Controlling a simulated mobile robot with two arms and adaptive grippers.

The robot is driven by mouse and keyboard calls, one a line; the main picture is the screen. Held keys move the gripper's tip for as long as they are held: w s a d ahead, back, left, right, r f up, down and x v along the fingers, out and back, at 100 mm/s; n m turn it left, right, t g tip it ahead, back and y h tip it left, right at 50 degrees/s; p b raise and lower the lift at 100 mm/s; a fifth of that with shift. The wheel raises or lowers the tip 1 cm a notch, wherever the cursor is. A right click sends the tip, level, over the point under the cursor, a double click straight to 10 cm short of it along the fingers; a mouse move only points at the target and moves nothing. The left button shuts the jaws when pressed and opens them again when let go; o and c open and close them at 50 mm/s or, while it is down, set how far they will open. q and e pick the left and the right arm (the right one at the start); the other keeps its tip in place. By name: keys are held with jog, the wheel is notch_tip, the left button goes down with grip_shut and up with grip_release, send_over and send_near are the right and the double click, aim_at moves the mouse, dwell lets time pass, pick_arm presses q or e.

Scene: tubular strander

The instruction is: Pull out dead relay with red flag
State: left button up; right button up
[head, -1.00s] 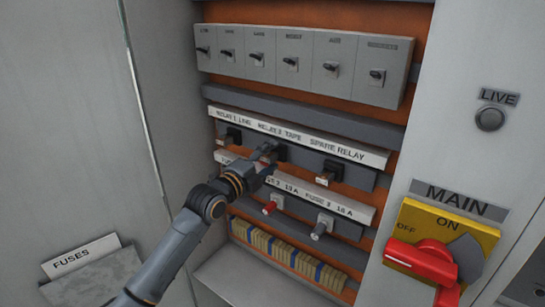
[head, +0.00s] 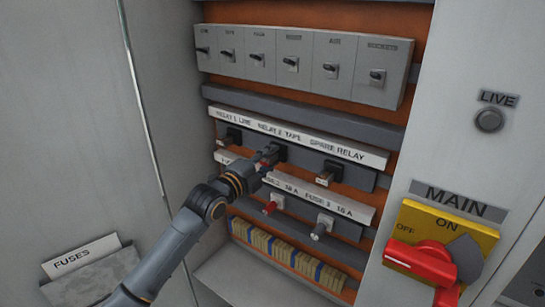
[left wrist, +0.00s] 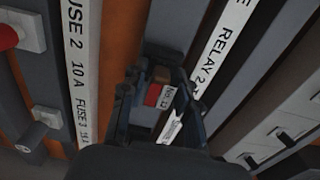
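The relay with the red flag (left wrist: 153,95) sits in its socket under the relay 2 part of the label strip. In the left wrist view it lies between my two fingers, its red flag and a small white tag facing me. My left gripper (left wrist: 156,88) is closed in around it, one finger along each side. In the head view my left gripper (head: 269,158) is at the middle relay place and hides most of the relay. My right gripper is not in view.
Relay 1 (head: 233,135) and the spare relay (head: 328,173) stand at either side. Below are a red fuse (head: 270,208) and a grey one (head: 321,228). A row of switches (head: 300,64) is above. A FUSES holder (head: 90,275) is at lower left.

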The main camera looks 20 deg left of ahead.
aim_at(265, 162)
pick_arm(q)
grip_shut()
jog(key=shift+p+v, duration=0.5)
jog(key=shift+v, duration=0.8)
jog(key=shift+p+v, duration=0.45)
jog(key=shift+v, duration=1.2)
jog(key=shift+s, duration=0.1)
jog(key=s+d+f+n+y+b, duration=0.1)
jog(key=s+d+f+b, duration=0.1)
jog(key=s+d+f, duration=0.5)
jog(key=s+a+f+n+t+y+b, duration=0.1)
jog(key=s+a+f+n+y, duration=0.2)
jog(key=s, duration=0.9)
jog(key=shift+a+f+y+b, duration=0.3)
jog(key=shift+a+f+y, duration=0.15)
jog(key=shift+a+y, duration=0.55)
